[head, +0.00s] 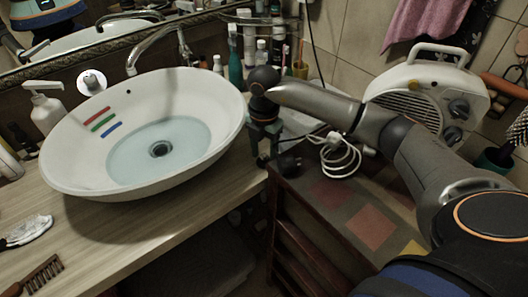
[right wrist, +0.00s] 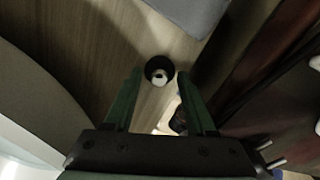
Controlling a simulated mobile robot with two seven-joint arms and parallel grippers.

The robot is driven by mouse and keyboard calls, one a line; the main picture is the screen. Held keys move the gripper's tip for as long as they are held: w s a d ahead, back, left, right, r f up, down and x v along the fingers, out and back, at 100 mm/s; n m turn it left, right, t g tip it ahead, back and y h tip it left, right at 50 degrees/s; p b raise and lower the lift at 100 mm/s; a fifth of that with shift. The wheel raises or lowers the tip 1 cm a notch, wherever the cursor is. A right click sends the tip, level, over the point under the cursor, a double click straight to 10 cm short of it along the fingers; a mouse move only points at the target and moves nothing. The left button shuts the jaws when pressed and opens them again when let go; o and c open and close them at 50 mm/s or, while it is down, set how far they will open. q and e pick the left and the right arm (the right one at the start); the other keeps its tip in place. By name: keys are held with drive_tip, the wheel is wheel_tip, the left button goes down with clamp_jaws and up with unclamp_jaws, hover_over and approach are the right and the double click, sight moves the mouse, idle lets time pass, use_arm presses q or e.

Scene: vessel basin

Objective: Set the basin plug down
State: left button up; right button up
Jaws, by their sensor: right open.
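The basin plug (right wrist: 159,70), a small dark round piece with a pale centre, shows in the right wrist view on the wooden counter. My right gripper (head: 262,152) points down beside the basin's right side, near the counter edge. In the right wrist view its two green fingers are apart, with the plug between or just beyond their tips and no finger visibly touching it. The plug cannot be made out in the head view. The white basin (head: 72,178) holds shallow water over a dark drain (head: 160,149). My left gripper is not in view.
Bottles (head: 235,62) stand behind the basin, and a soap dispenser (head: 46,108) stands left. A white heater (head: 425,85) and coiled cable (head: 340,155) are at right. A brush (head: 35,277) lies front left. The counter front (head: 130,235) is largely clear.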

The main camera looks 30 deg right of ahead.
sight(264, 155)
wheel_tip(264, 155, up, 8)
drive_tip(key=p, duration=0.6)
drive_tip(key=shift+r, duration=0.2)
wheel_tip(264, 155, up, 4)
drive_tip(key=shift+f, duration=0.1)
